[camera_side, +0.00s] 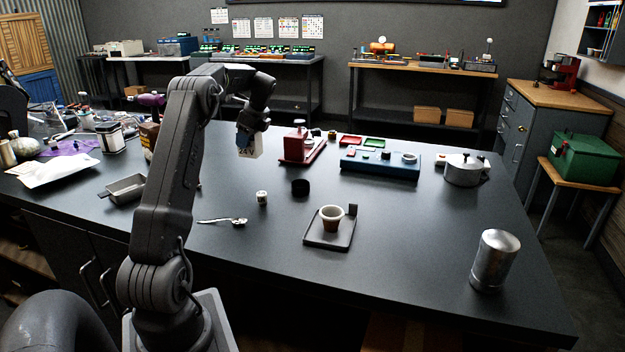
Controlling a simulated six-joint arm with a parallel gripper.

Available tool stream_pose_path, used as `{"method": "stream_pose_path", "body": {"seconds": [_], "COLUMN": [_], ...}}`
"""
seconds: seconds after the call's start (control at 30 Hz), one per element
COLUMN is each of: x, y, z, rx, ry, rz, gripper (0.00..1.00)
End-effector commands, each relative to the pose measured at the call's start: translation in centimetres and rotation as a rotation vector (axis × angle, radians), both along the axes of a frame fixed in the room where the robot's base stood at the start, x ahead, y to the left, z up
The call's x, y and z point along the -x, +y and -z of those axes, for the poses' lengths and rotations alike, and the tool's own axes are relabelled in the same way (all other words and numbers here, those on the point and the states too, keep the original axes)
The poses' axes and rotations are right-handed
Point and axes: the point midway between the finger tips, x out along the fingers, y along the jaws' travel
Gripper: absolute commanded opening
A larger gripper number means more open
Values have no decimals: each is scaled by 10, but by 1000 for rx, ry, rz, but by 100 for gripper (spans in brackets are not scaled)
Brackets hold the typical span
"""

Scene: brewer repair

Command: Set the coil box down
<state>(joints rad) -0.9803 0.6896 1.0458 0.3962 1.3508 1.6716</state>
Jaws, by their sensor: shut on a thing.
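My gripper (250,132) points down and is shut on the box's upper part. The box hangs above the back middle of the dark table (400,249), left of a red device on a red tray (300,147). The fingers are small and dark here, so their exact contact with the box is hard to see.
A black round cup (300,187), a small white jar (262,198) and a spoon (226,221) lie nearer the front. A tray (322,243) holds a brown cup (331,218). A blue block (380,164) stands right. The table's right middle is clear.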

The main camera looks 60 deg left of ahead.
Motion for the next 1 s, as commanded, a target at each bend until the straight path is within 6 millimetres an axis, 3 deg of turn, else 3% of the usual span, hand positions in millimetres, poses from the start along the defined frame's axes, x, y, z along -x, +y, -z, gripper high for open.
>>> {"method": "stream_pose_path", "body": {"seconds": [0.17, 0.27, 0.37, 0.5, 0.7, 0.83, 1.0], "x": [-5, -21, -48, -95, -148, -172, -188], "y": [-4, -17, -43, -97, -187, -250, -324], "z": [-1, -2, -4, -7, -10, -12, -13], "rx": [-1, 0, 1, 1, 2, 2, 2], "ry": [-1, -2, -2, -3, -2, -2, -1], "rz": [15, 64, 160, 342, 618, 799, 1007], "gripper": [24, 24, 24, 24, 24, 24, 24]}}
